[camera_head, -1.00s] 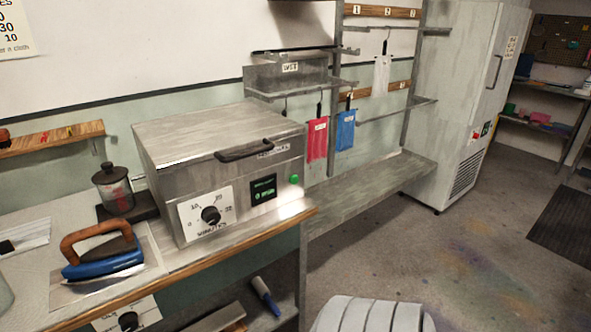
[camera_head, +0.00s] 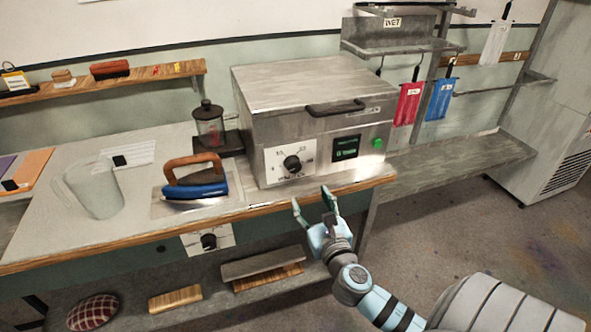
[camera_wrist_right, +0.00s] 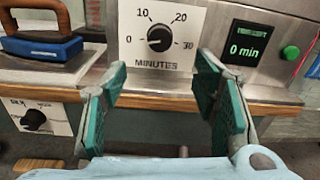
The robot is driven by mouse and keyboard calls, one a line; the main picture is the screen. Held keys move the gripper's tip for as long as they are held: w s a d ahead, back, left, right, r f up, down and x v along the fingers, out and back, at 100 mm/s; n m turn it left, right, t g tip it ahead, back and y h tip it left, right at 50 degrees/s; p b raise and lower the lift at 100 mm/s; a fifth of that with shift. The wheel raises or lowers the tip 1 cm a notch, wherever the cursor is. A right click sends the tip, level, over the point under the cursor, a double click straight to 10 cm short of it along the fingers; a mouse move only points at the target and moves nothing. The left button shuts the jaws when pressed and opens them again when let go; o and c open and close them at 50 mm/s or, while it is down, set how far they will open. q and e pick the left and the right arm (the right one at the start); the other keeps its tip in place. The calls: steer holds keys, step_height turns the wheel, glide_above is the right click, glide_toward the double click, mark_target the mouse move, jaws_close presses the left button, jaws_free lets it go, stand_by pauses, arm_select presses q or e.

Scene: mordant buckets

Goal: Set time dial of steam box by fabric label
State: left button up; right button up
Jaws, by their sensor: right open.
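The steam box (camera_head: 310,110) is a grey metal box with a black lid handle, standing on the bench. Its time dial (camera_head: 292,163) is a black knob on a white plate. In the right wrist view the dial (camera_wrist_right: 160,38) has marks 0, 10, 20 and 30 over "MINUTES", and the display (camera_wrist_right: 247,45) reads 0 min. My right gripper (camera_head: 312,198) is open and empty, just in front of and below the dial, not touching it. Red (camera_head: 408,104) and blue (camera_head: 440,99) cloths with small labels hang at right; I cannot read the labels. My left gripper is out of view.
A blue iron (camera_head: 197,188) with a wooden handle rests left of the box, with a second dial (camera_head: 208,241) on the bench front below. A pale jug (camera_head: 95,190) and a dark-lidded jar (camera_head: 210,128) stand on the bench. A green button (camera_wrist_right: 290,52) is right of the display.

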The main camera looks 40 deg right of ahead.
mark_target(295, 170)
steer(key=x, duration=0.7)
steer(key=b+x, duration=0.1)
steer(key=x, duration=0.5)
steer(key=shift+w+d+f, duration=0.2)
steer(key=shift+w+f, duration=0.05)
steer(key=shift+w, duration=0.1)
steer(key=c, duration=1.2)
